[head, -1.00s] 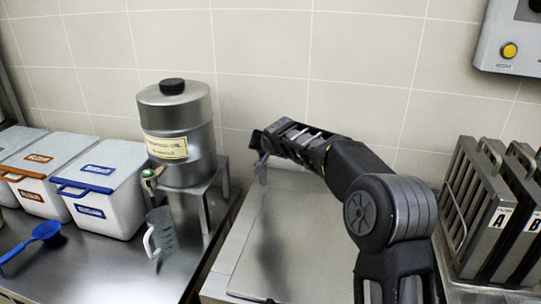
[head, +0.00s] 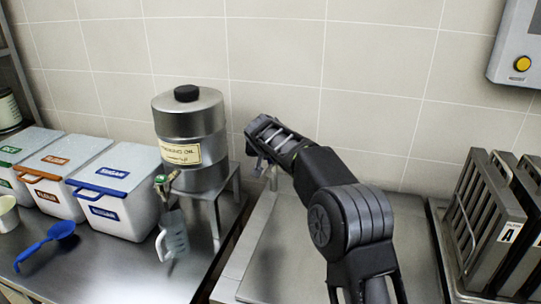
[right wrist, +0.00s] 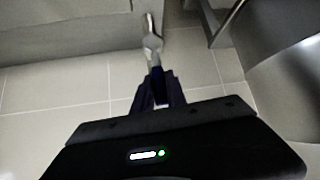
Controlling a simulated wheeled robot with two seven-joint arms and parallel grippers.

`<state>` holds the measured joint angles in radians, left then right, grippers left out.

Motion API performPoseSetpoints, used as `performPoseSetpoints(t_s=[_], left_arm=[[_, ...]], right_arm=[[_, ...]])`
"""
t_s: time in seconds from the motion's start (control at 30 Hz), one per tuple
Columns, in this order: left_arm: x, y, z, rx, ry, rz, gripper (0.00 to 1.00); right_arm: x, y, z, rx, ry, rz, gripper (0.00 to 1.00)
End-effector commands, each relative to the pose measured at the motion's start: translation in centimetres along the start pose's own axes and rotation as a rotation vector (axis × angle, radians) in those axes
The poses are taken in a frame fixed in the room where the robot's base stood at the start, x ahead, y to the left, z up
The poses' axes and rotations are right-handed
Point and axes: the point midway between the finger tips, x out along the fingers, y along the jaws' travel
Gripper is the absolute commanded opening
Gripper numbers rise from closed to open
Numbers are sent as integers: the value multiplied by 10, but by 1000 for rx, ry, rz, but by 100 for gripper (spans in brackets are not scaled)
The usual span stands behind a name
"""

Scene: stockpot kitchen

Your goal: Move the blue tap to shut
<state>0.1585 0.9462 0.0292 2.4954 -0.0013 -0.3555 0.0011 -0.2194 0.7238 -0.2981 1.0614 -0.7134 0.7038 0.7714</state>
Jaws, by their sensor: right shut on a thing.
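My right gripper (head: 252,150) is in front of the tiled wall, right of the oil container. In the right wrist view its fingers (right wrist: 158,92) are shut on a dark blue piece, the handle of the blue tap (right wrist: 160,80). The tap's bare metal body (right wrist: 152,42) runs on from the handle, away from the fingers. In the head view my gripper hides most of the tap; only a thin grey upright (head: 273,178) shows beneath it. How far the handle is turned cannot be told. My left gripper is not in view.
A steel oil container (head: 188,130) with a green-handled tap (head: 163,182) stands left of my gripper, a clear jug (head: 175,238) below it. Lidded bins (head: 118,195) and a blue scoop (head: 52,240) are further left. Filter plates (head: 485,215) stand at the right.

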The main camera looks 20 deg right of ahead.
Motion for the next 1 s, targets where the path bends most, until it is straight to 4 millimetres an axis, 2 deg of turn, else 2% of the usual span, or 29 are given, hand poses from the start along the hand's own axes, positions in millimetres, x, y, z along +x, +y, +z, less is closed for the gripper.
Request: performPoseSetpoints(t_s=[0.03,0.27,0.6,0.77,1.0], left_arm=[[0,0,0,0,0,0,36],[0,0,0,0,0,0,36],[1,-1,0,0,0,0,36],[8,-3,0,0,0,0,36],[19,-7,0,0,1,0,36]], right_arm=[[0,0,0,-4,1,0,19],[0,0,0,-3,1,-1,37],[-3,0,0,-1,2,-2,38],[-18,-1,0,-1,4,-3,38],[-58,-1,1,0,4,-5,38]])
